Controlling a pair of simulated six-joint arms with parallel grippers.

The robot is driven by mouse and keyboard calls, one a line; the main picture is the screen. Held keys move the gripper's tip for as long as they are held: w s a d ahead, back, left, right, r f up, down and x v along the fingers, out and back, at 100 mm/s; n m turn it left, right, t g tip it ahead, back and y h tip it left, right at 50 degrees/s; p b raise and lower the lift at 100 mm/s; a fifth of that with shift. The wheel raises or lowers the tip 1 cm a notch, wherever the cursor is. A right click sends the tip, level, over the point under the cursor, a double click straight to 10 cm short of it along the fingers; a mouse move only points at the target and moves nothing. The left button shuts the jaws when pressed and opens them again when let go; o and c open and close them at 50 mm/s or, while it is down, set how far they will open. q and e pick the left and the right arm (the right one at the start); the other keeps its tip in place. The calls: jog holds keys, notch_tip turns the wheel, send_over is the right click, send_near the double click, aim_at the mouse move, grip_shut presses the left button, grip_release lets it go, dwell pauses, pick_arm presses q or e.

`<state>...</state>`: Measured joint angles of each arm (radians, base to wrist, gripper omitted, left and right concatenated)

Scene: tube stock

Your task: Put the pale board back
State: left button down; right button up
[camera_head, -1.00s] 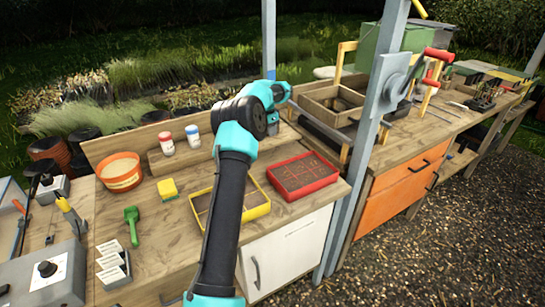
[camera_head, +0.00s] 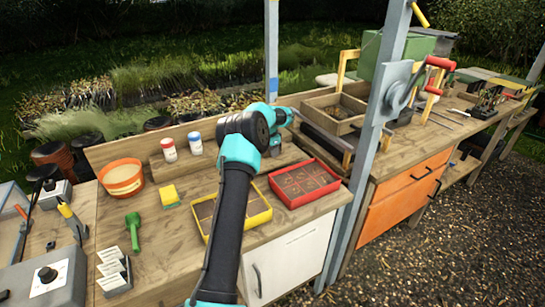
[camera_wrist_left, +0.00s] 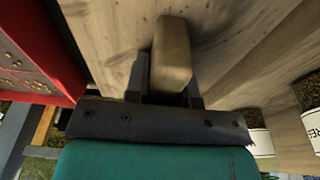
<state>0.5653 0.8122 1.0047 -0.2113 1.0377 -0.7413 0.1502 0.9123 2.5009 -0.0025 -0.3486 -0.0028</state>
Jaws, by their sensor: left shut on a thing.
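My left gripper (camera_head: 275,148) is beyond my left wrist in the head view, low over the back of the bench and just behind the red tray; its fingers are mostly hidden there. In the left wrist view the gripper (camera_wrist_left: 167,82) is shut on a tan wooden piece, which I take to be the pale board (camera_wrist_left: 172,52). Only a narrow, rounded block of it shows between the dark fingers. I cannot tell whether it touches the wood beyond it. My right gripper is not in view.
Red-capped (camera_head: 168,150) and blue-capped (camera_head: 194,140) jars stand at the back left. A grey post (camera_head: 366,155) rises right of the red tray. Bare bench (camera_head: 175,235) lies left of the yellow tray.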

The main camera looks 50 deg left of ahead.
pick_arm(q)
jog(key=shift+f, duration=1.35)
jog(key=shift+f, duration=0.1)
jog(key=c, duration=1)
grip_release()
jog(key=shift+f, duration=0.1)
jog(key=shift+o, duration=0.2)
jog(key=r, duration=0.4)
jog(key=s+r, duration=0.1)
jog(key=r, duration=0.7)
jog(key=shift+s+a+r, duration=0.15)
jog(key=shift+s+a, duration=0.05)
jog(key=shift+s, duration=0.15)
jog(key=shift+d, duration=0.1)
